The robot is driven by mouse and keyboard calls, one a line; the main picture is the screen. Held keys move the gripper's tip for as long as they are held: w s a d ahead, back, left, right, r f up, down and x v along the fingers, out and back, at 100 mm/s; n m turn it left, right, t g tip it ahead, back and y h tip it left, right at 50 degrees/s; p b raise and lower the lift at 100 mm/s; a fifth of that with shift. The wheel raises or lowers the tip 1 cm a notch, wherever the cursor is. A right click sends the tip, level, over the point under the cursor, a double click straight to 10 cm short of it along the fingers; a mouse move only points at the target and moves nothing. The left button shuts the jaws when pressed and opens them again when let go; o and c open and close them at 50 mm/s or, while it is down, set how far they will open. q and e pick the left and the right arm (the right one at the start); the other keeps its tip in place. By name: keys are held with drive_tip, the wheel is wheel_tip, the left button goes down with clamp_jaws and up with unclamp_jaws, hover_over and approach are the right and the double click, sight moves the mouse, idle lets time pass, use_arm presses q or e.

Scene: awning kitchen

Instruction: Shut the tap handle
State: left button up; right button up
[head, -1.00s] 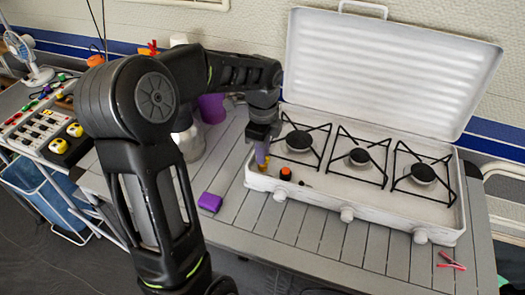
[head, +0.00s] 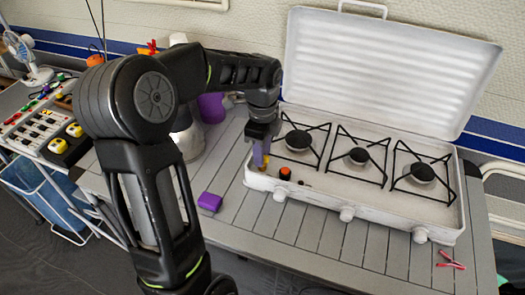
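My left arm comes in from the left, and its gripper (head: 261,163) points down at the left end of the white camping stove (head: 390,215). A small yellow part (head: 266,159), which may be the tap handle, shows right at the fingertips. The fingers and my arm hide most of it, so I cannot tell its angle or whether the fingers touch it. I also cannot tell whether the fingers are open or shut. An orange-topped black knob (head: 285,174) stands just right of the fingertips on the stove. My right gripper is not in view.
The stove's lid (head: 385,75) stands open behind three burners (head: 299,141). White knobs (head: 347,214) line its front. A purple box (head: 210,201) lies left of the stove. A kettle-like metal vessel (head: 190,142) stands behind my arm.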

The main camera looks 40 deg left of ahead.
use_arm(q)
wheel_tip(320, 180, up, 8)
drive_tip(key=shift+f, duration=0.15)
idle(0.7)
